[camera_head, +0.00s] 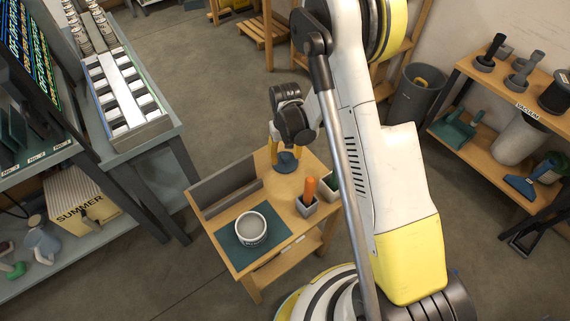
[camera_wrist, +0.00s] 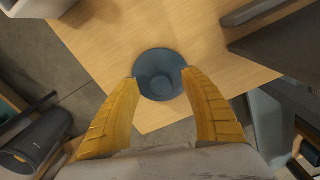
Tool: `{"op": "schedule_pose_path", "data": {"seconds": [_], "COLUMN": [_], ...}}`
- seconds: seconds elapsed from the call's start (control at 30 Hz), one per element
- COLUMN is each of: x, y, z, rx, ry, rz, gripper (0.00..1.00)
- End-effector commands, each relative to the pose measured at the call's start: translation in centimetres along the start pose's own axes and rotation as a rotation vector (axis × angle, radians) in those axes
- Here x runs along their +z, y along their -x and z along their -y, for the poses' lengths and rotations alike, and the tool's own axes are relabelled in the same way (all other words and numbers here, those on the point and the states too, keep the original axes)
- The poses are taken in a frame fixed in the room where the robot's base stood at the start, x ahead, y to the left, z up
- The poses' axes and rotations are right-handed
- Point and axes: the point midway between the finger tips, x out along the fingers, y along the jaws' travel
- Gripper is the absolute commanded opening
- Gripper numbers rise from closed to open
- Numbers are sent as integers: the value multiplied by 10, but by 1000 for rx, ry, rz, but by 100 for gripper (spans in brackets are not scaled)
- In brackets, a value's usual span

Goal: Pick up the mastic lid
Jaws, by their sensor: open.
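The mastic lid looks like a dark blue-grey round disc with a raised round centre. In the head view the lid (camera_head: 287,167) lies on the wooden table near its far corner. In the wrist view the lid (camera_wrist: 160,88) is near the middle, close to a table edge. My gripper (camera_head: 284,150) is over the lid, pointing down. In the wrist view my gripper (camera_wrist: 160,77) has its yellow fingers apart, one tip at each side of the lid. I cannot tell whether the tips touch the rim. A pale open tub (camera_head: 251,229) stands on a dark green mat (camera_head: 228,240).
A grey upright board (camera_head: 225,187) stands along the table's left edge. A small grey holder (camera_head: 308,206) with an orange-handled tool (camera_head: 310,188) stands on the right. A workbench (camera_head: 160,140) is at left, a wooden shelf (camera_head: 480,85) at right.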

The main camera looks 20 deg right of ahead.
Motion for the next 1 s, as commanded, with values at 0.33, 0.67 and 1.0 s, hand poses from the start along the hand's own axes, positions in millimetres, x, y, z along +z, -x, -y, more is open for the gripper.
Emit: {"op": "schedule_pose_path", "data": {"seconds": [0.33,0.67,1.0], "x": [0,0,0], "y": [-20,-20,-13], "z": [0,0,0], "rx": [0,0,0], "ry": [0,0,0], "rz": [0,0,0], "gripper": [53,5,5]}}
